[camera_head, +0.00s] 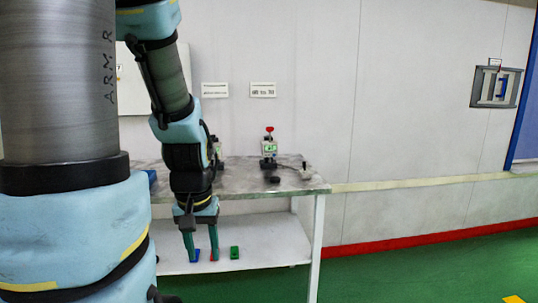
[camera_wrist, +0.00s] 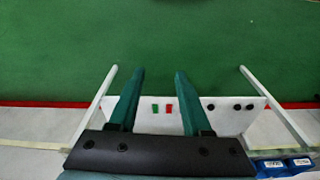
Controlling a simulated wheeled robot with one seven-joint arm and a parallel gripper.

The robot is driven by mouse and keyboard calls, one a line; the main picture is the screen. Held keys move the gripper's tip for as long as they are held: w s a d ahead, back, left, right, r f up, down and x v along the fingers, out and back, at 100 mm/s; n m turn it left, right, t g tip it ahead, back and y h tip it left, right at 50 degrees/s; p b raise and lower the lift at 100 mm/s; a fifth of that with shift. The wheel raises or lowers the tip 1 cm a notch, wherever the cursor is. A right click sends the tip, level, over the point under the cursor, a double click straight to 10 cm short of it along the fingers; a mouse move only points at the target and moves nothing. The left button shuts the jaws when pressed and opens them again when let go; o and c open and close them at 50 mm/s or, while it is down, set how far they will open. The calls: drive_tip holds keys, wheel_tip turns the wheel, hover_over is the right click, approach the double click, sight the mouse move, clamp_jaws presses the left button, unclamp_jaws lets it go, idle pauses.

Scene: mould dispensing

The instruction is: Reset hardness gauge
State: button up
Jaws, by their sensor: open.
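A small device with a red top and a pale green face (camera_head: 269,148), perhaps the hardness gauge, stands upright on the grey tabletop. A similar device (camera_head: 217,152) is mostly hidden behind my arm, so I cannot tell which is the gauge. My gripper (camera_head: 201,248) points down in front of the table, left of the red-topped device and well below it. Its two green fingers are apart with nothing between them. In the wrist view my gripper (camera_wrist: 160,75) is also open and empty. No gauge can be made out there.
The table (camera_head: 310,186) has a white lower shelf (camera_head: 275,245). A green block (camera_head: 234,252) and a red piece (camera_head: 212,257) show near my fingers. The wrist view shows blue boxes (camera_wrist: 270,167) at lower right. Green floor (camera_head: 420,270) is clear on the right.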

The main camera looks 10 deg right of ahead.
clamp_jaws()
idle(1.5)
